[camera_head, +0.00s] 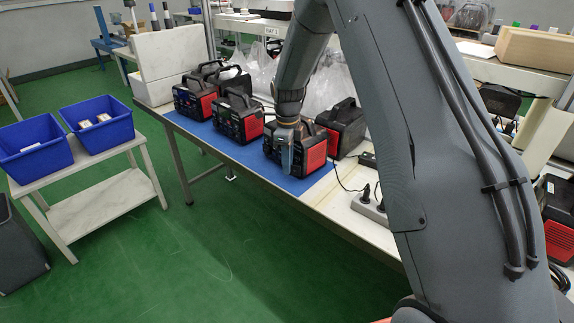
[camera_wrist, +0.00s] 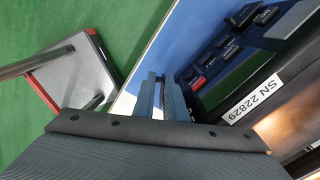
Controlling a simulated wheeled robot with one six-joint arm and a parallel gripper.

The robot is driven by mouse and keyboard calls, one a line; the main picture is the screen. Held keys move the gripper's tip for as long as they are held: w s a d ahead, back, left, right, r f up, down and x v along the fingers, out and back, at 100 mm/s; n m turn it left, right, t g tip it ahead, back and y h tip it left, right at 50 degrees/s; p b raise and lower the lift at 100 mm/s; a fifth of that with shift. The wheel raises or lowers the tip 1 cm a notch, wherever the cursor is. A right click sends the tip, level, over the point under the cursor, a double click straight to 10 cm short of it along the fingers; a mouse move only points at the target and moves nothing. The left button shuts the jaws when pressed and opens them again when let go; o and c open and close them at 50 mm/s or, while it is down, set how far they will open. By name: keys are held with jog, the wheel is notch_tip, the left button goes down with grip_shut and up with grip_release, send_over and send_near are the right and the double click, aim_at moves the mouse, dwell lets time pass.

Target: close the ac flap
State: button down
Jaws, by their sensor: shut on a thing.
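The power station (camera_head: 312,146) with red side panels stands on the blue mat near the front of the bench. In the wrist view its dark front (camera_wrist: 222,62) shows buttons, a screen and a label reading SN 22829. My gripper (camera_head: 286,150) is down at the front face of this station. In the wrist view my gripper (camera_wrist: 165,92) has its fingers close together at the station's front edge, with a thin dark piece between them. This seems to be the AC flap; the fingers mostly hide it, and its angle cannot be told.
Several similar power stations (camera_head: 238,118) stand to the left on the blue mat (camera_head: 222,146). A power strip (camera_head: 370,208) with plugs lies to the right. Blue bins (camera_head: 98,124) stand on a side table at left. The green floor in front is clear.

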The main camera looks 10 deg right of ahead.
dwell(0.3)
jog(key=c, duration=1.8)
grip_release()
jog(key=shift+c, duration=0.2)
jog(key=shift+s, duration=0.1)
